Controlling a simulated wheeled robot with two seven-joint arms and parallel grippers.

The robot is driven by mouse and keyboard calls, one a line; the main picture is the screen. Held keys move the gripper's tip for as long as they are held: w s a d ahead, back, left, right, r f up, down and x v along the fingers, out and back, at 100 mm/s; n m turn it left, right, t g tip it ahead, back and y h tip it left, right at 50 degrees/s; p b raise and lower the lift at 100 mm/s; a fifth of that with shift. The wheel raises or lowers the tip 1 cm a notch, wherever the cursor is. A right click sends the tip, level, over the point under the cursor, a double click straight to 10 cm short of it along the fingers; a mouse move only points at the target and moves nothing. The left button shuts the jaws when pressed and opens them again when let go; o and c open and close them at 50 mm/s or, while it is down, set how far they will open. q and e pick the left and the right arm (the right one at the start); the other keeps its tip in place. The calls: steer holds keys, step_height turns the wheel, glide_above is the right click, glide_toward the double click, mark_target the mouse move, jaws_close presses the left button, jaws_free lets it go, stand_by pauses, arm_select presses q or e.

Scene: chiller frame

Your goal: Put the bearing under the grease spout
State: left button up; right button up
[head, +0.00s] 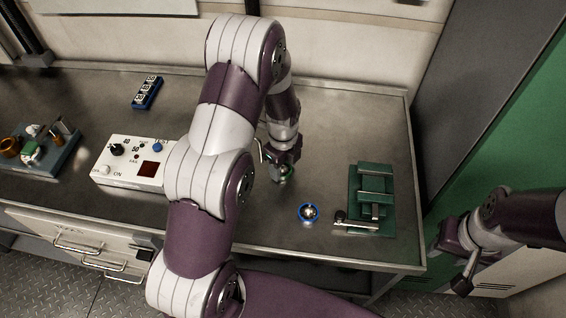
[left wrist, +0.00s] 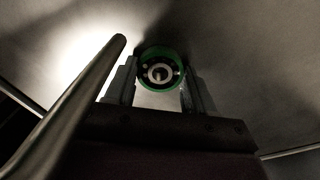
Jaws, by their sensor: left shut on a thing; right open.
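My left gripper (head: 284,172) is shut on a round green-rimmed part, which looks like the bearing (head: 286,179), above the bench on the far side of my left arm. In the left wrist view the bearing (left wrist: 162,68) sits between both fingers, with its dark face and pale metal centre showing. A similar blue-rimmed part (head: 308,212) with a shiny centre lies on the bench to the right. I cannot make out a grease spout for certain; my left arm hides part of the bench. My right gripper (head: 455,260) is open and empty, off the bench's right end.
A green vise-like fixture (head: 388,213) stands at the bench's right end. A white control box (head: 112,172) with knobs, a blue block with white marks (head: 147,92) and a tray of small parts (head: 52,170) are left. The metal bench (head: 345,125) is clear at back right.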

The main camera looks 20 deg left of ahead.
mark_target(283, 169)
arm_select(q)
steer(key=shift+s+f, duration=0.1)
steer(key=shift+f, duration=0.05)
steer(key=o, duration=1.1)
step_height(283, 169, up, 12)
steer(key=b, duration=0.2)
steer(key=s+d+n, duration=0.1)
steer(key=s+n, duration=0.3)
steer(key=n, duration=0.3)
steer(key=s+d+n+t, duration=0.1)
steer(key=s+n, duration=0.4)
steer(key=n, duration=0.2)
steer(key=s+d+n, duration=0.1)
steer(key=s+n, duration=0.4)
steer(key=n, duration=0.2)
steer(key=shift+s+f+n, duration=0.1)
steer(key=shift+s+n, duration=0.1)
steer(key=shift+n, duration=0.1)
steer(key=shift+c, duration=0.2)
